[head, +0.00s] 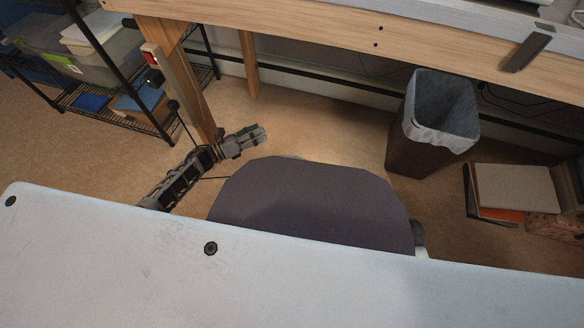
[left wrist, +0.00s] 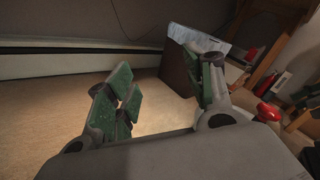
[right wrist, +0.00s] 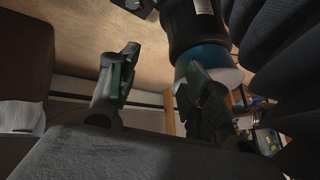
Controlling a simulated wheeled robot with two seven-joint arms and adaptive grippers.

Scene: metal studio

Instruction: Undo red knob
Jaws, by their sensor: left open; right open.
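A small red part (head: 151,58) shows on the upright wooden post at the upper left in the head view; it is too small to tell whether it is a knob. In the left wrist view, a rounded red thing (left wrist: 267,112) lies to the right, beyond and apart from the fingers. I cannot tell if these are the same thing. My left gripper (head: 263,134) is open and empty, low beside the wooden post; its spread fingers (left wrist: 166,75) also show in the left wrist view. My right gripper (right wrist: 158,75) is open, seen only in the right wrist view.
A grey chair (head: 310,205) stands right of my left gripper, behind the pale tabletop (head: 100,270). A lined brown bin (head: 410,155) and books (head: 513,187) stand at right. A wire shelf (head: 150,128) is at left. Floor between post and bin is partly clear.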

